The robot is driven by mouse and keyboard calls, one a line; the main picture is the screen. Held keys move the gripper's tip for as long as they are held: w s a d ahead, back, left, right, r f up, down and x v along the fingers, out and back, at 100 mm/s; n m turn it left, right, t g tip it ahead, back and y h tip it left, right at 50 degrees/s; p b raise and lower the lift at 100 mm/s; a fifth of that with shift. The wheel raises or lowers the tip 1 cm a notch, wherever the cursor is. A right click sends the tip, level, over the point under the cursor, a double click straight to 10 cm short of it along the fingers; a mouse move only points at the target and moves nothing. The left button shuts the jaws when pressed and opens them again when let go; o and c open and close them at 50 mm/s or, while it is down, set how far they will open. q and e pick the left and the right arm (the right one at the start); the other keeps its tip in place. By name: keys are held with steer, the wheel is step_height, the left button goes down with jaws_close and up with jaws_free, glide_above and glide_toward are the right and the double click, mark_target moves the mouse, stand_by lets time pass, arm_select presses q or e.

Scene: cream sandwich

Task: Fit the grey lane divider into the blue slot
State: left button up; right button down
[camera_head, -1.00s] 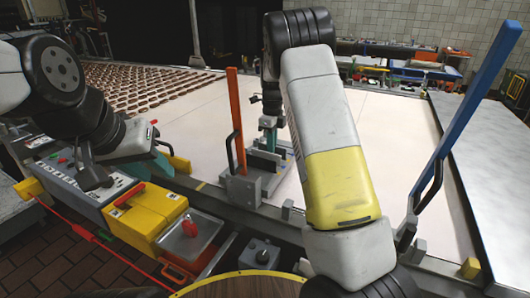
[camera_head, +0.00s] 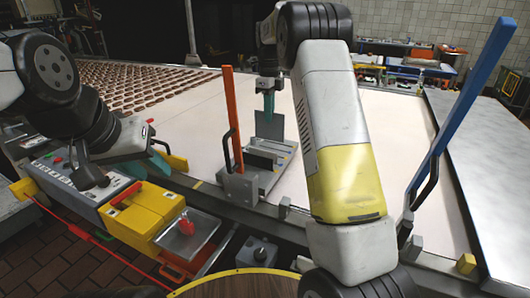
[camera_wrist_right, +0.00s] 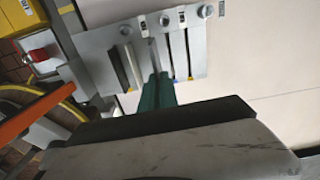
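The grey lane divider (camera_head: 270,124) is an upright flat plate under the teal fingers of my right gripper (camera_head: 268,100). The gripper is shut on its top edge and holds it over the grey slotted fixture (camera_head: 240,187). In the right wrist view the teal fingers (camera_wrist_right: 157,92) reach over the fixture (camera_wrist_right: 100,45), which has several parallel slots.
An orange post (camera_head: 233,120) rises beside the fixture and a blue post (camera_head: 465,105) stands at the right. A yellow box (camera_head: 150,215) and a metal tray with a red knob (camera_head: 187,228) are in front. The pale belt (camera_head: 400,130) is clear around the fixture.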

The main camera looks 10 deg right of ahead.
mark_target(274, 134)
steer(key=f, duration=0.2)
steer(key=w+d+f, duration=0.1)
steer(key=f, duration=0.2)
steer(key=d+f, duration=0.1)
steer(key=f, duration=0.1)
steer(key=shift+w+f, duration=0.35)
steer(key=shift+f, duration=0.05)
steer(key=shift+f, duration=0.1)
steer(key=shift+a+f, duration=0.1)
steer(key=shift+f, duration=0.45)
steer(key=c, duration=1.6)
jaws_free()
